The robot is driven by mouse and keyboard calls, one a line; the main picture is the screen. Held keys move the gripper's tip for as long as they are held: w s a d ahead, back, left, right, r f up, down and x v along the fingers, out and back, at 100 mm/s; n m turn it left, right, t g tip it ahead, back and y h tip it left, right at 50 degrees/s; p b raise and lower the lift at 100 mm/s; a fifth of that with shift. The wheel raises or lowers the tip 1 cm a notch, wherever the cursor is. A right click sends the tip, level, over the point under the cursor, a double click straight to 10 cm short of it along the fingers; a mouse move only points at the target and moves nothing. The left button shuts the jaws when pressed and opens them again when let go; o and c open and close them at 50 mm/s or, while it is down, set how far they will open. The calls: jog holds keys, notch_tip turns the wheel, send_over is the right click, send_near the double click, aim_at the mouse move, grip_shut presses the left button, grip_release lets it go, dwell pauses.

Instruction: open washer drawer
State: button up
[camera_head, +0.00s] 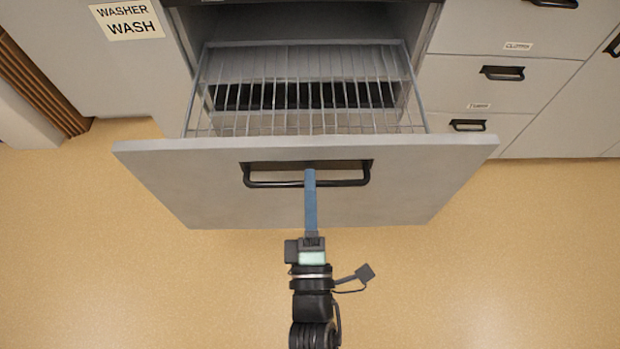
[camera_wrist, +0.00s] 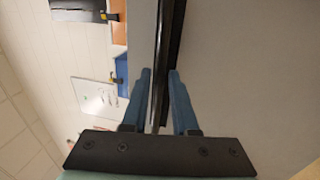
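The washer drawer (camera_head: 400,185) is a wide grey-fronted drawer, pulled well out from the cabinet. A wire rack (camera_head: 420,115) shows inside it. Its black bar handle (camera_head: 345,183) is in the middle of the front. My gripper (camera_head: 310,172) reaches the handle with its blue fingers, one hiding the other in the head view. In the wrist view, the fingertips of my gripper (camera_wrist: 160,72) lie on either side of the dark handle bar (camera_wrist: 160,45) and look closed on it; exact contact is hard to see.
A "WASHER WASH" label (camera_head: 127,20) is on the grey panel at upper left. Other closed drawers with black handles (camera_head: 502,73) stand to the right. The tan floor (camera_head: 110,270) in front of the drawer is clear on both sides of my arm.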

jog(key=s+f, duration=0.2)
jog(key=s, duration=0.9)
jog(key=shift+s+f+p, duration=0.15)
jog(key=shift+s+p, duration=0.15)
jog(key=shift+s, duration=0.05)
jog(key=shift+w, duration=0.1)
